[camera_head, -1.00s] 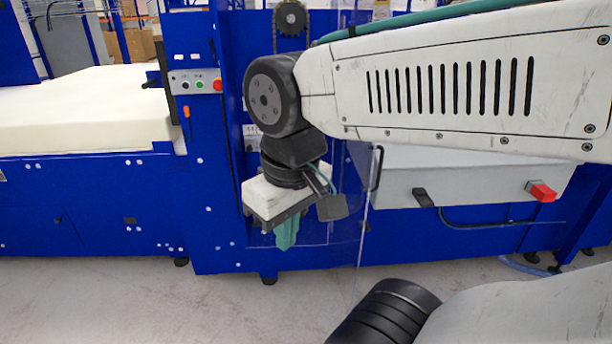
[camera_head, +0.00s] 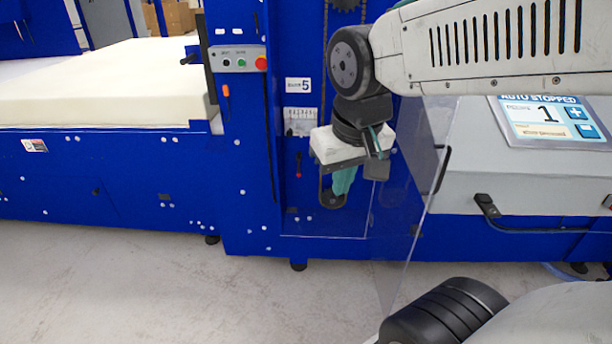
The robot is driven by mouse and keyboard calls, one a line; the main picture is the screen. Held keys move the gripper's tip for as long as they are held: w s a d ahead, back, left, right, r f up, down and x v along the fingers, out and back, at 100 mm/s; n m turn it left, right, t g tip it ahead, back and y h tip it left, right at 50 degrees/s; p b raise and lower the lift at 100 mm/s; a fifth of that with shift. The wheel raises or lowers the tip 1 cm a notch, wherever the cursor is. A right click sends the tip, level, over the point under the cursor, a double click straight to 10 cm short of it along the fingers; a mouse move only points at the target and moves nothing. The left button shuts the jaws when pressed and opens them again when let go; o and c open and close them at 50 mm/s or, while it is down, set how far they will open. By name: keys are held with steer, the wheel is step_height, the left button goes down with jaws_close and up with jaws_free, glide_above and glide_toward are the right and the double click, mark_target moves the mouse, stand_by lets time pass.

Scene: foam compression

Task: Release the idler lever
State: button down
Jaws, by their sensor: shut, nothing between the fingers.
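A small dark lever with a red end (camera_head: 298,166), which looks like the idler lever, hangs about upright on the blue machine's recessed panel. My gripper (camera_head: 341,190) is to its right and a little lower, apart from it in the picture. Its teal fingers point down and are shut with nothing between them. A dark round idler wheel (camera_head: 331,199) shows behind the fingertips and is partly hidden by them. The depth between the fingers and the panel is hard to tell.
A clear door (camera_head: 408,240) stands open to the right of my gripper. A grey console (camera_head: 470,180) with a screen reading "AUTO STOPPED" is farther right. A button box (camera_head: 238,59) and foam block (camera_head: 100,85) are at left. The floor in front is clear.

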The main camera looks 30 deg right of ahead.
steer(key=w+d+f+m+t+h, duration=0.15)
steer(key=w+d+f, duration=0.3)
steer(key=w, duration=0.55)
steer(key=w+d+f+m+t, duration=0.25)
steer(key=w+d, duration=0.25)
steer(key=w, duration=0.5)
steer(key=w+d+f+m+t, duration=0.2)
steer(key=w+d+f, duration=0.25)
steer(key=w, duration=0.55)
steer(key=w+d+f+m+t, duration=0.2)
steer(key=w+d+f+t, duration=0.1)
steer(key=f, duration=0.7)
steer(key=w+d+f+m+t, duration=0.2)
steer(key=w+d+f, duration=0.3)
steer(key=f, duration=0.6)
steer(key=d+m+y, duration=0.1)
steer(key=d, duration=0.1)
steer(key=shift+w+d+m+t, duration=0.2)
steer(key=shift+d+m+t, duration=0.1)
steer(key=shift+d+t, duration=0.1)
steer(key=shift+w, duration=0.1)
glide_toward(299, 165)
steer(key=w+d+f, duration=0.4)
steer(key=shift+w+a+f, duration=0.95)
steer(key=shift+a+f, duration=0.05)
steer(key=shift+a, duration=0.2)
